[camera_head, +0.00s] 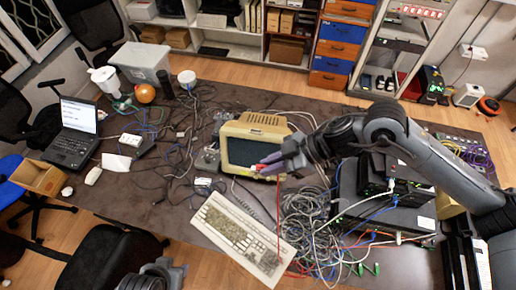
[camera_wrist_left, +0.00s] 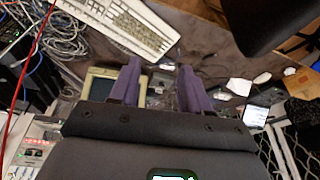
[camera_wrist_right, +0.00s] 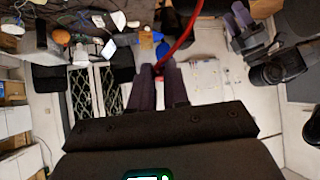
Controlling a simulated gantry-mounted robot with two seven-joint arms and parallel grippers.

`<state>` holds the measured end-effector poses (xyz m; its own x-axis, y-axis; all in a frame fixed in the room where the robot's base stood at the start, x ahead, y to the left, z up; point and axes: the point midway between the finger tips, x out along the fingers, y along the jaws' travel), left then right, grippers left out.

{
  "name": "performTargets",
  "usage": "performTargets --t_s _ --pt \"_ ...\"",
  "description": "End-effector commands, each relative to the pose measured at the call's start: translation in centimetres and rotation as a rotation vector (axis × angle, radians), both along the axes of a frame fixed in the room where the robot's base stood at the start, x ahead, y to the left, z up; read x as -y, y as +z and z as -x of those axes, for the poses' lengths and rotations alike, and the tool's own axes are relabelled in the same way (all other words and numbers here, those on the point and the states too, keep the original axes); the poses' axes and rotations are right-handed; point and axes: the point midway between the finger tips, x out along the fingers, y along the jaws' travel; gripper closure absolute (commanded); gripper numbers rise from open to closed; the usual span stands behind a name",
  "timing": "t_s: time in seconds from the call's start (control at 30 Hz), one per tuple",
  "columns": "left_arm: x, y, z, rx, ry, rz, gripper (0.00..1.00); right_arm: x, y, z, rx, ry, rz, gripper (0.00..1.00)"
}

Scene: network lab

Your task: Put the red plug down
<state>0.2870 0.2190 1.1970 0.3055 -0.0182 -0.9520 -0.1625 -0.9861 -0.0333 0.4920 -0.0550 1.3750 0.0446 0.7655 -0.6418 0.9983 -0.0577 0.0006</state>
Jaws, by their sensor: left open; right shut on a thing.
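The red plug (camera_head: 261,167) is held at the fingertips of my right gripper (camera_head: 272,166), in front of the beige monitor's screen in the head view. Its red cable (camera_head: 278,215) hangs down toward the tangle of cables. In the right wrist view my right gripper (camera_wrist_right: 158,78) is shut, and the red cable (camera_wrist_right: 183,40) curves up from between its fingertips. The plug itself is mostly hidden there. My left gripper (camera_wrist_left: 158,78) is open and empty in the left wrist view, with its two fingers apart. In the head view the left arm shows only at the bottom edge.
The beige monitor (camera_head: 250,145) stands behind the plug. A keyboard (camera_head: 240,238) lies in front of it. A grey cable tangle (camera_head: 305,220) and stacked black network boxes (camera_head: 395,205) lie to the right. A laptop (camera_head: 75,135) is far left. Bare table shows left of the keyboard.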

Motion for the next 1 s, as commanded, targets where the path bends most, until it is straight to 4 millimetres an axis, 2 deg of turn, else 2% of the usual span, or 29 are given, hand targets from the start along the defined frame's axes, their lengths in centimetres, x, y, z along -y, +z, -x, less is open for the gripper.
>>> performTargets --t_s 0.17,0.37,0.47,0.57,0.6,0.73,0.9,1.0 --pt "0.2 0.3 -0.7 0.039 0.060 0.028 0.53 0.0 -0.1 0.0 -0.001 0.007 0.000 1.00" --pt "2.1 1.0 -4.0 0.223 0.099 0.117 0.53 0.0 -0.1 0.0 0.000 0.006 0.000 1.00" --pt "5.8 0.6 -5.2 0.315 0.057 0.224 0.53 0.0 -0.1 0.0 -0.001 0.006 0.000 1.00" --pt "11.6 0.2 -5.3 0.378 -0.032 0.381 0.53 0.0 -0.1 0.0 0.000 0.005 0.001 1.00" --pt "14.0 0.5 -5.4 0.404 -0.074 0.448 0.53 0.0 -0.1 0.0 0.000 0.005 0.001 1.00" --pt "21.5 2.5 -5.3 0.469 -0.227 0.668 0.53 0.0 -0.1 0.0 0.000 0.005 0.001 1.00" --pt "30.5 6.3 -3.0 0.491 -0.495 0.961 0.53 0.0 -0.1 0.0 0.000 0.005 0.001 1.00" --pt "34.1 8.0 -0.8 0.455 -0.669 1.100 0.53 0.0 0.0 0.0 0.000 0.005 0.001 1.00"
